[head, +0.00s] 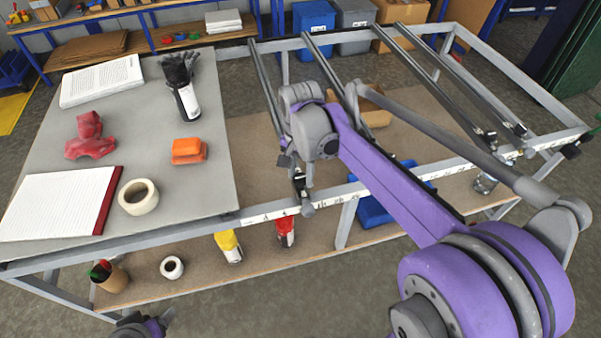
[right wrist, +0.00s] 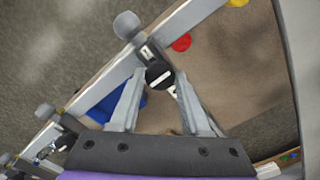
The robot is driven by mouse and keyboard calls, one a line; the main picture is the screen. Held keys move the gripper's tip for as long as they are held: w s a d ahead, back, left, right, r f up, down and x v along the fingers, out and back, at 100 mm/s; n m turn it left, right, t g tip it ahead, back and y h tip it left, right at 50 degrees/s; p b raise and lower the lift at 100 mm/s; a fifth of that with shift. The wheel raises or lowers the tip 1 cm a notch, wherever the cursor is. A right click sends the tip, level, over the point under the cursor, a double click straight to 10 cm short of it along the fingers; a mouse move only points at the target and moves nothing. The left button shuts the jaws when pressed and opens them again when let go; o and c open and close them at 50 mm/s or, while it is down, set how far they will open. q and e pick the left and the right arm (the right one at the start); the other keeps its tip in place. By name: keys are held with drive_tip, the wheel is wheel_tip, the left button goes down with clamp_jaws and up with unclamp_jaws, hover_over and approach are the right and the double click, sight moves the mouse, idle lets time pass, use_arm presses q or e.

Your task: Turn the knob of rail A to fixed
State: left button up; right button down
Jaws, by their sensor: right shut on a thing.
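Several metal rails cross the open frame in the head view. My right gripper (head: 303,183) is over the front end of the leftmost rail (head: 266,92) and hides most of that end. In the right wrist view, a round black knob (right wrist: 159,75) with a white bar sits between the tips of my right gripper (right wrist: 158,84), which is shut on it. The bar lies slanted in that picture. Rail letters and the knob's position marks are too small to read. A little of my left arm's end (head: 142,326) shows at the bottom edge; its jaws cannot be made out.
A grey tabletop (head: 60,165) at left holds a tape roll (head: 139,197), an orange block (head: 188,151), a notebook (head: 55,205), red cloth and gloves. Below are a yellow-capped bottle (head: 229,246), a red one (head: 286,232) and a blue bin (head: 375,212). The frame's front bar (head: 260,213) runs beneath my gripper.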

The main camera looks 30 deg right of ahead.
sight(300, 177)
drive_tip(key=shift+m, duration=0.3)
drive_tip(key=shift+c, duration=1.8)
unclamp_jaws()
wheel_tip(300, 177, up, 11)
drive_tip(key=shift+p, duration=0.35)
drive_tip(key=shift+f, duration=0.1)
drive_tip(key=s+a+f+n+t, duration=0.2)
drive_tip(key=s+a+f+n, duration=0.1)
drive_tip(key=s+f+n, duration=0.3)
drive_tip(key=s+a+f+n+t, duration=0.3)
drive_tip(key=s+f+n, duration=0.3)
drive_tip(key=s+f, duration=0.2)
drive_tip(key=shift+s+a+f+t, duration=0.3)
drive_tip(key=shift+a+f, duration=0.1)
drive_tip(key=shift+f, duration=0.25)
